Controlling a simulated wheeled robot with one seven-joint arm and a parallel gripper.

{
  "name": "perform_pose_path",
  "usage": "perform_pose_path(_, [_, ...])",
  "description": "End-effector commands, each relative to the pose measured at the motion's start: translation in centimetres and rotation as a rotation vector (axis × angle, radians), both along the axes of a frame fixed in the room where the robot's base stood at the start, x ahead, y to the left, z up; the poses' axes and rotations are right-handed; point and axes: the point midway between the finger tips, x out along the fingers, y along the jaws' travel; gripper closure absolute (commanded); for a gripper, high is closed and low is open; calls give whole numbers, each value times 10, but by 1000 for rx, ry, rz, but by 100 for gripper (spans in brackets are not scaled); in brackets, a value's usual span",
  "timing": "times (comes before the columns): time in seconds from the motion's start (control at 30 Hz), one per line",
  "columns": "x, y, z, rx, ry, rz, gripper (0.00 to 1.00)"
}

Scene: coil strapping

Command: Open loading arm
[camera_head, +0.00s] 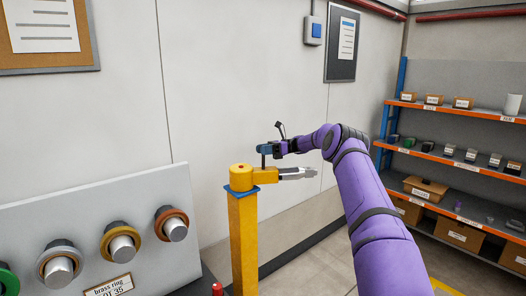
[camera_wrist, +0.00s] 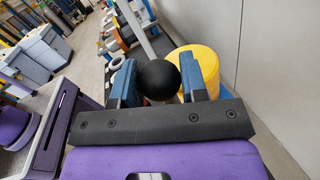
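A yellow post (camera_head: 243,240) with a blue plate near its top stands left of my arm in the head view. A round yellow head (camera_head: 240,178) sits on it, and a yellow arm with a grey metal end (camera_head: 298,173) reaches right from it. My gripper (camera_head: 265,149) is just above this arm, over a short dark upright piece. The yellow head (camera_wrist: 200,66) shows behind the right finger. The knob's stem is mostly hidden.
A grey slanted panel (camera_head: 90,215) with several ringed pegs, one labelled brass ring, stands at the left. An orange-and-blue shelf (camera_head: 460,160) with boxes stands at the right. The wall (camera_head: 240,90) is close behind the post. Floor is clear right of the post.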

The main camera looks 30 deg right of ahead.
Motion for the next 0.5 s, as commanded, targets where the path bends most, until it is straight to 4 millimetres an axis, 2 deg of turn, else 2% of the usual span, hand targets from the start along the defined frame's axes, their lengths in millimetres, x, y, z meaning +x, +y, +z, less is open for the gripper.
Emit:
perform_pose_path(0.03, [0, 0, 1, 0, -2, -3, 53])
perform_pose_path(0.1, [0, 0, 1, 0, -1, -2, 37])
perform_pose_path(0.13, [0, 0, 1, 0, -1, -2, 36])
perform_pose_path(0.37, [0, 0, 0, 1, -1, -1, 36])
perform_pose_path(0.5, [-1, -6, 0, 1, -1, -1, 36])
